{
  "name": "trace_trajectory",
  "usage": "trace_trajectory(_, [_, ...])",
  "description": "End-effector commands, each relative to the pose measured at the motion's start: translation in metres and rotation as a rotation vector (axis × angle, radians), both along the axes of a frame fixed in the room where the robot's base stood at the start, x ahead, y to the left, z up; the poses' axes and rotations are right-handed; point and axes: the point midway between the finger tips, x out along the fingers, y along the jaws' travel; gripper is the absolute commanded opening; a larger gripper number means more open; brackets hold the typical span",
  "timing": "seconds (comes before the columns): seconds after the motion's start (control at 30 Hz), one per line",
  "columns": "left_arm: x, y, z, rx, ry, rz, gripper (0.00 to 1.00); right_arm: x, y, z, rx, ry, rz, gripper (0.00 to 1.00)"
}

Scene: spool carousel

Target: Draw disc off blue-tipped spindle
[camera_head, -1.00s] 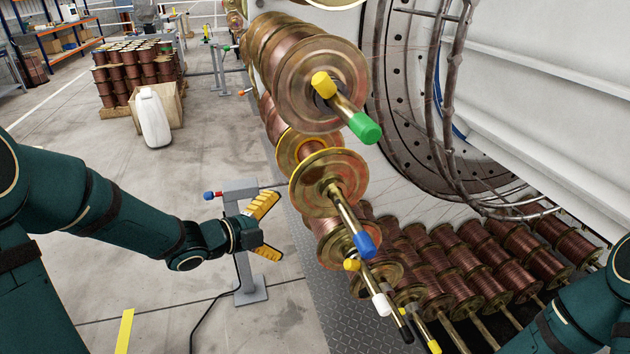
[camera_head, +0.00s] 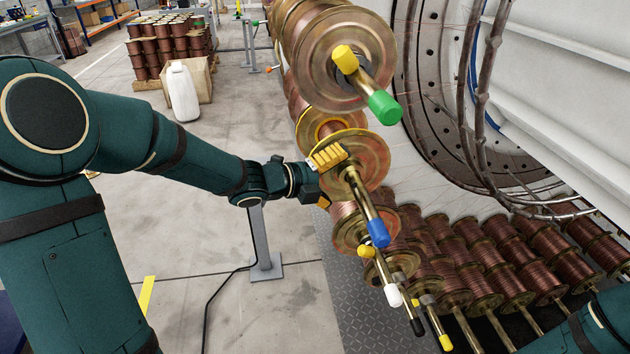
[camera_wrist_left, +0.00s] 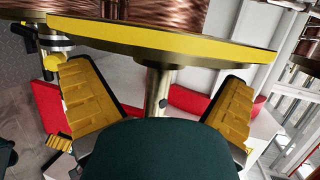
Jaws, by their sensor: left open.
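The blue-tipped spindle (camera_head: 363,200) slants down toward me in the head view, ending in a blue cap (camera_head: 378,233). A round brass disc (camera_head: 374,158) sits on it, in front of a copper-wound spool. My left gripper (camera_head: 330,178) is open beside the disc's left side, its upper finger overlapping the disc in the picture. In the left wrist view the yellow-edged disc (camera_wrist_left: 170,38) spans across above the fingers. The metal shaft (camera_wrist_left: 158,88) stands between the two open yellow-padded fingers, apart from both. The blue cap is hidden there. My right gripper is out of view.
A green-capped spindle (camera_head: 384,106) with a large spool is just above. White-, black- and yellow-capped spindles hang below. Rows of copper spools (camera_head: 520,245) fill the lower right. A grey post (camera_head: 262,240) stands behind my left arm. Open floor lies to the left.

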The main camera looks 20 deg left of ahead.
Motion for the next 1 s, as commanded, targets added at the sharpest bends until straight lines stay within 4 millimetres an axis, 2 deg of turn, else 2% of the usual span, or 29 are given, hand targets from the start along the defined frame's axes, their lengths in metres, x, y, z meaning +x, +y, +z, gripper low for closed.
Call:
trace_trajectory(0.1, [0.013, -0.011, -0.006, 0.0, 0.0, -0.002, 1.0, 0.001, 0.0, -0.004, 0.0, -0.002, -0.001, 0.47])
trace_trajectory(0.3, [0.026, -0.021, -0.009, -0.001, 0.001, -0.001, 1.0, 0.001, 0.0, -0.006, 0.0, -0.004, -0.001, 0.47])
trace_trajectory(0.67, [0.028, -0.023, -0.01, -0.001, 0.0, 0.001, 1.0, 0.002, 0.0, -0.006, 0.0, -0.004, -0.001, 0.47])
trace_trajectory(0.7, [0.028, -0.023, -0.01, -0.001, 0.0, 0.001, 0.85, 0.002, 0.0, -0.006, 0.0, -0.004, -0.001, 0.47])
trace_trajectory(0.9, [0.028, -0.023, -0.01, -0.001, 0.0, 0.001, 0.18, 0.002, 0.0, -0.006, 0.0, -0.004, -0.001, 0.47])
trace_trajectory(1.0, [0.028, -0.023, -0.008, -0.001, -0.003, 0.0, 0.17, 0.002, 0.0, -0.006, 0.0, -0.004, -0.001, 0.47])
